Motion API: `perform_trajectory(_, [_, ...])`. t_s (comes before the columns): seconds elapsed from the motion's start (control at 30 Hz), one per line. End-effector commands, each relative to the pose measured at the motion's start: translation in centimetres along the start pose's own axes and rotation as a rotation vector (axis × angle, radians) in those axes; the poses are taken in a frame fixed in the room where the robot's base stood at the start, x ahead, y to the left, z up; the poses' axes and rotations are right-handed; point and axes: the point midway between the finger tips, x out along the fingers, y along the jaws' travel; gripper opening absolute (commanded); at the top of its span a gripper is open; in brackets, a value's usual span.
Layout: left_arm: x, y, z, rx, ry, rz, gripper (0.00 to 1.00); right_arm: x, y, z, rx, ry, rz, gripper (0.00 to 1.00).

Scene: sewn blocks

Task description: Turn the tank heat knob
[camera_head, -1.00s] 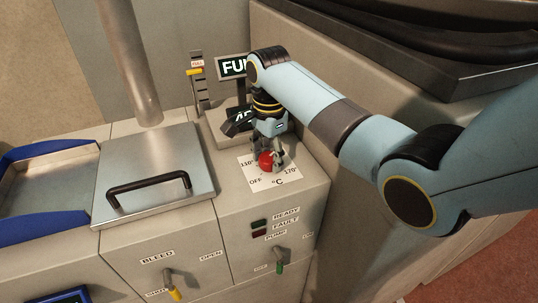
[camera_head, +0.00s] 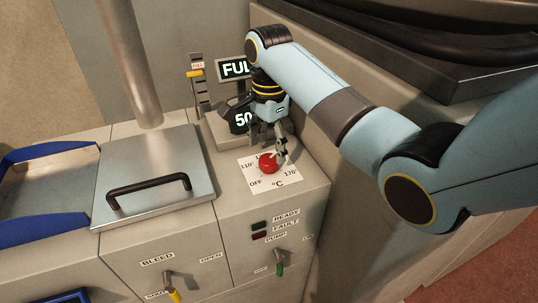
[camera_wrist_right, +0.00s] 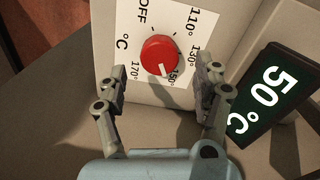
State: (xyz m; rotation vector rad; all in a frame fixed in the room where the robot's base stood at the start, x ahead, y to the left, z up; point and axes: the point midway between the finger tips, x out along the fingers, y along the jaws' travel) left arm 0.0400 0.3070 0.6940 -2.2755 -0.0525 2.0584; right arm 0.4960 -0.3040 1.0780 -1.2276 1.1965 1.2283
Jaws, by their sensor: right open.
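The red round heat knob (camera_head: 268,162) sits on a white dial plate (camera_head: 255,175) on top of the right-hand cabinet. In the right wrist view the knob (camera_wrist_right: 161,52) is fully visible, and its white pointer line faces the 150° mark. My right gripper (camera_head: 269,146) is open and empty, just above and behind the knob in the head view. In the right wrist view its two fingers (camera_wrist_right: 158,85) stand apart on either side, with no contact visible. A dark display (camera_wrist_right: 268,92) reads 50 °C. My left gripper is not in view.
A steel lid with a black handle (camera_head: 148,190) lies left of the dial. Bleed (camera_head: 172,286) and pump (camera_head: 280,262) levers are on the cabinet front.

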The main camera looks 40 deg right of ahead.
Motion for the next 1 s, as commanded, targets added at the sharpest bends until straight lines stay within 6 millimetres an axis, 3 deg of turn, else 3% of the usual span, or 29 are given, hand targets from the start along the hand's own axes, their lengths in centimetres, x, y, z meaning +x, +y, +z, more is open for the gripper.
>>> perform_trajectory(0.2, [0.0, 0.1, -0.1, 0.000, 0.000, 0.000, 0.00, -4.9, -0.1, -0.1, 0.000, 0.002, -0.004, 0.68])
perform_trajectory(0.4, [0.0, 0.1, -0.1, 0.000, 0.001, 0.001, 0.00, -7.4, -0.1, 0.0, 0.000, 0.001, -0.004, 0.68])
perform_trajectory(1.0, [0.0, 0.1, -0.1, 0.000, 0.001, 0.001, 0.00, -7.8, -0.1, 0.0, 0.000, 0.000, -0.003, 0.68])
